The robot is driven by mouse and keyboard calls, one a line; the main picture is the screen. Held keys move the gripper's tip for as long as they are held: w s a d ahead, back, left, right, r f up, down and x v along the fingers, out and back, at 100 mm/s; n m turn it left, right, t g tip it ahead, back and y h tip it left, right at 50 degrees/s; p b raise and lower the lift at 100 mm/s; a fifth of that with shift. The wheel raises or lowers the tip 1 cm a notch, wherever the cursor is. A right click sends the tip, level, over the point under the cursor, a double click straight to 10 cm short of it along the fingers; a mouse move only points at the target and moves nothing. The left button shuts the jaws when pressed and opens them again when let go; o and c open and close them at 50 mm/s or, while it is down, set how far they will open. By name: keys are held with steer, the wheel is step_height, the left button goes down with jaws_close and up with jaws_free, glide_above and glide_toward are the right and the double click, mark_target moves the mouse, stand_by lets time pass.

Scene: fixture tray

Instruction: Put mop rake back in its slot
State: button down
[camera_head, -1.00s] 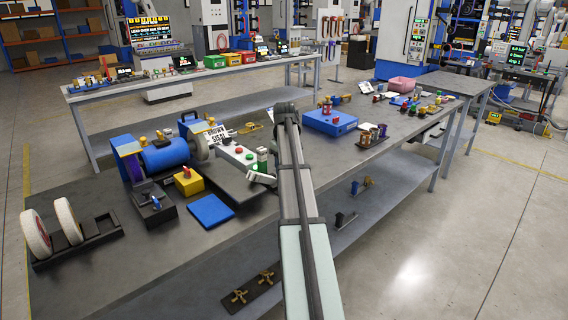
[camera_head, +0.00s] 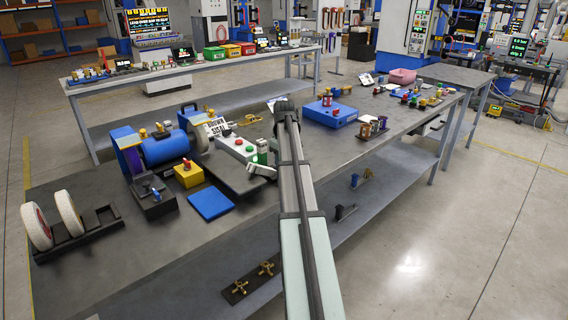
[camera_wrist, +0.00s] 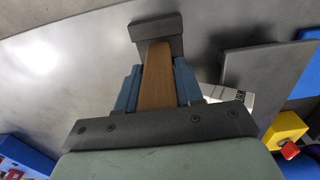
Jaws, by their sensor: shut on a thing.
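In the wrist view my gripper (camera_wrist: 158,82) has its two blue fingers closed on the sides of a brown wooden bar with a dark grey block across its far end. I take this to be the mop rake (camera_wrist: 156,68). It is held over the grey bench top, and I cannot tell whether the block touches the surface. In the head view my arm hides the gripper and the held piece. I cannot make out the slot in either view.
The bench (camera_head: 190,245) carries a blue bench grinder (camera_head: 165,147), a yellow box with a red button (camera_head: 188,176), a blue plate (camera_head: 210,204), white wheels on a black rack (camera_head: 75,240) and a blue box (camera_head: 330,115). A dark plate (camera_wrist: 262,75) stands right of the held piece.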

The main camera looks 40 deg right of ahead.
steer(key=shift+f, duration=0.5)
steer(key=c, duration=0.6)
jaws_free()
steer(key=shift+c, duration=0.2)
step_height(320, 180, up, 14)
steer(key=shift+f, duration=0.1)
